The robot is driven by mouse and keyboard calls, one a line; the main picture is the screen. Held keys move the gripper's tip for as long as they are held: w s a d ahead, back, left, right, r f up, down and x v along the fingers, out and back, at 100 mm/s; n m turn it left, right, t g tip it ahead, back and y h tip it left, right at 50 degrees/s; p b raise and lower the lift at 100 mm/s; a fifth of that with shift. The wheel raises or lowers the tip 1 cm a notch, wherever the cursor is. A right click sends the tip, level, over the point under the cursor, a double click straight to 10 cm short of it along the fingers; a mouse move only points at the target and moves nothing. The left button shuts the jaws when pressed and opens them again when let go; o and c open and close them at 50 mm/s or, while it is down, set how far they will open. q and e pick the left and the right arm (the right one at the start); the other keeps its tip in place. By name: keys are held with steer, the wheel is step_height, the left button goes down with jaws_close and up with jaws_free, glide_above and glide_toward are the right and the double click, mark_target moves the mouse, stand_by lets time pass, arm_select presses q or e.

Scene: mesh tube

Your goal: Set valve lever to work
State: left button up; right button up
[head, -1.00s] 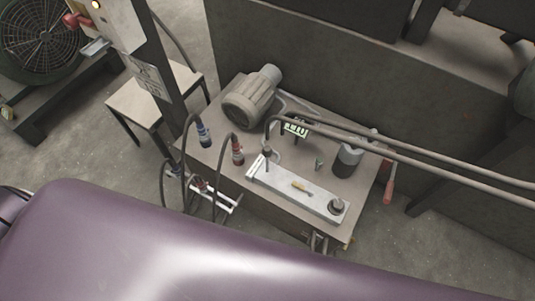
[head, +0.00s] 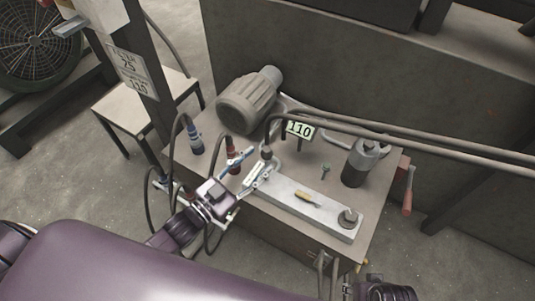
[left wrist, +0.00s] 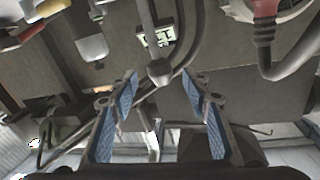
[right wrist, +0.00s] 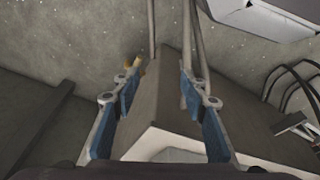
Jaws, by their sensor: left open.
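A small yellow-handled lever (head: 308,198) lies along the pale plate (head: 285,200) on top of the power unit. A longer red-handled lever (head: 408,192) hangs at the unit's right side. The frames do not make clear which is the valve lever. My left gripper (head: 246,170) is open at the plate's left end, by a hose fitting (head: 267,152). In the left wrist view, a hose end (left wrist: 159,72) appears between the spread fingers. My right gripper (right wrist: 158,90) is open and empty beside a box corner; a small yellow part (right wrist: 133,64) shows beyond its left finger.
Blue (head: 195,140) and red (head: 233,155) hose couplings stand near my left gripper.

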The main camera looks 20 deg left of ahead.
mark_target(268, 153)
arm_select(q)
steer(key=x, duration=0.5)
steer(key=shift+b, duration=0.3)
arm_select(e)
step_height(268, 153, up, 2)
steer(key=shift+w+r, duration=0.15)
steer(key=shift+r, duration=0.05)
arm_select(q)
jaws_close()
